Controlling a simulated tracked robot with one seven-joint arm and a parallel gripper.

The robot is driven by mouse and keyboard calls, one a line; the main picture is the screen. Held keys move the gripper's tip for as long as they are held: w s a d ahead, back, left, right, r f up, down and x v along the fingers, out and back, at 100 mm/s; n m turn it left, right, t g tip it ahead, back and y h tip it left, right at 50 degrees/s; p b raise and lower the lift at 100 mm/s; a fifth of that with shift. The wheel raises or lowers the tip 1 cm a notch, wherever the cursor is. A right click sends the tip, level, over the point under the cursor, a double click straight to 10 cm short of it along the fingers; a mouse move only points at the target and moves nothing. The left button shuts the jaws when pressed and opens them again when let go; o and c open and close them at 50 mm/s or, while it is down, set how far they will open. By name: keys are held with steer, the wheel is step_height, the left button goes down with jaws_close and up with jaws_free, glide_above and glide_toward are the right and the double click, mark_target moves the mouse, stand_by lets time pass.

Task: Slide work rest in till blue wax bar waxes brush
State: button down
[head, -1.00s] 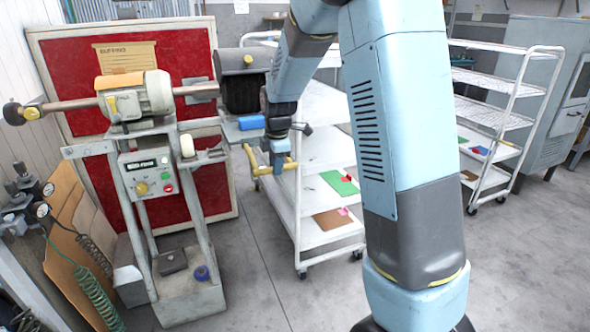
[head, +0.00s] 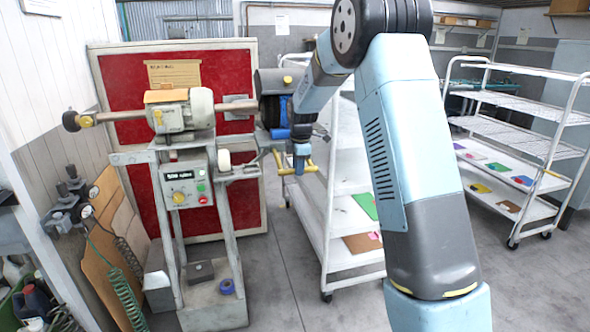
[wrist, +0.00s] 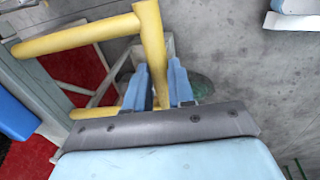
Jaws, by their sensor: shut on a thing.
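The buffing machine (head: 185,118) stands at left with a horizontal shaft. At the shaft's right end the dark round brush (head: 269,112) sits under a grey hood (head: 277,80). A blue patch (head: 284,110) shows at the brush's right side. The blue wax bar (head: 280,134) lies on the work rest just below the brush; whether they touch I cannot tell. In the wrist view, a blue bar (wrist: 14,112) shows at the left edge. My gripper (wrist: 158,78) is shut on the yellow handle (wrist: 151,40) of the work rest, which also shows in the head view (head: 283,166).
A red board (head: 110,75) stands behind the machine. A white shelf cart (head: 350,215) stands close behind my gripper, and another cart (head: 520,140) is at right. Hoses and boards lean at the lower left. The floor (head: 285,270) between is clear.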

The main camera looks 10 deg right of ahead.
steer(key=c, duration=1)
jaws_free()
steer(key=shift+o, duration=0.2)
step_height(320, 180, up, 13)
steer(key=s, duration=0.2)
steer(key=shift+s+r, duration=0.2)
steer(key=shift+s, duration=0.1)
steer(key=shift+d, duration=0.1)
